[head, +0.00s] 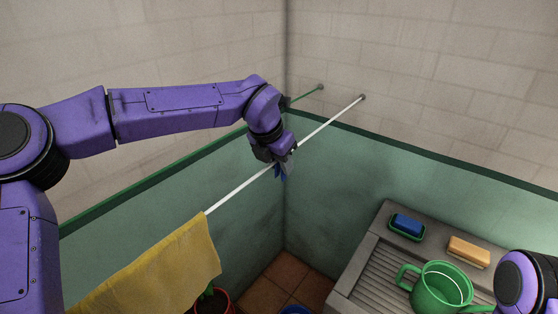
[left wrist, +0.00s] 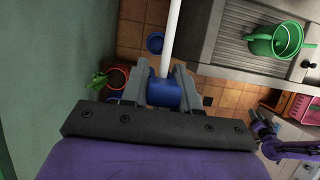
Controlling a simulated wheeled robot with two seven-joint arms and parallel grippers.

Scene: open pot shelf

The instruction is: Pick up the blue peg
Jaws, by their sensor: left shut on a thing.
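The blue peg (left wrist: 163,93) is between the two grey fingers of my left gripper (left wrist: 163,86) in the left wrist view. The fingers are shut on it. The white line (left wrist: 173,35) runs up to the peg, and I cannot tell whether the peg still grips it. In the head view my left gripper (head: 276,156) is at the white line (head: 235,193), and a blue bit of the peg (head: 281,173) shows below the fingers.
A yellow cloth (head: 160,265) hangs over the line at lower left. A green watering can (head: 435,290), a blue block in a green dish (head: 407,224) and an orange block (head: 468,251) stand on the grey ribbed counter (head: 362,283). A red pot (left wrist: 118,77) and blue bowl (left wrist: 155,43) are below.

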